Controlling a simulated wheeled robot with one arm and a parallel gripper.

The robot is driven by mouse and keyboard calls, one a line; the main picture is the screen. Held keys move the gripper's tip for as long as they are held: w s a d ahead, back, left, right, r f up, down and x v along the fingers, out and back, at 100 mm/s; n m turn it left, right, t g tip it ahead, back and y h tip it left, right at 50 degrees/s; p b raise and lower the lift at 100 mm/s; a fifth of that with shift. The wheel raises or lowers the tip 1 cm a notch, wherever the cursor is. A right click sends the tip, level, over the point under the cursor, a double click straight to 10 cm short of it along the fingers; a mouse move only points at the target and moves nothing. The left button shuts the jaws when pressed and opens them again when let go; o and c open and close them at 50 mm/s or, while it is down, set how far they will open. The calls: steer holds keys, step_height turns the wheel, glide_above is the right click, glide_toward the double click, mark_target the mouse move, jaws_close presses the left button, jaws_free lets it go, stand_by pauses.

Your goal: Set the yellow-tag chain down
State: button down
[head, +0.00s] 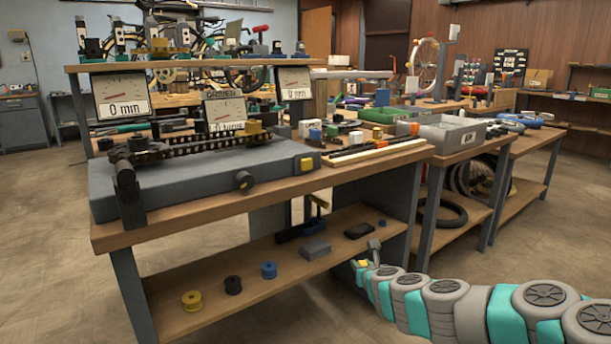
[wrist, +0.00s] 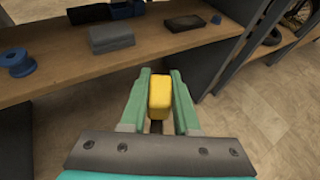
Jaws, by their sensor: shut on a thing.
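My gripper (wrist: 159,76) is shut on a yellow block-shaped tag (wrist: 160,98), which sits between the two green fingers in the wrist view. A small dark piece shows just below the tag; no chain links can be made out there. In the head view my gripper (head: 366,266) is low in front of the bench, beside the lower shelf's right end, with a bit of the yellow tag (head: 361,263) showing. The tag is in the air, clear of the shelf edge. A dark chain (head: 200,146) lies along the grey fixture on the bench top.
The lower wooden shelf (head: 255,293) holds a yellow spool (head: 192,300), a dark spool (head: 233,285), a blue spool (head: 268,270), a grey block (head: 314,250) and a dark flat block (head: 359,231). Bare shelf lies along its front. A grey bin (head: 450,134) stands on the bench behind.

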step_height(320, 180, down, 7)
steer(key=s+m+h, duration=0.1)
steer(key=shift+r, duration=0.1)
stand_by(0.6)
step_height(320, 180, up, 2)
steer(key=shift+r+p, duration=0.1)
steer(key=shift+p, duration=0.95)
steer(key=shift+a, duration=0.1)
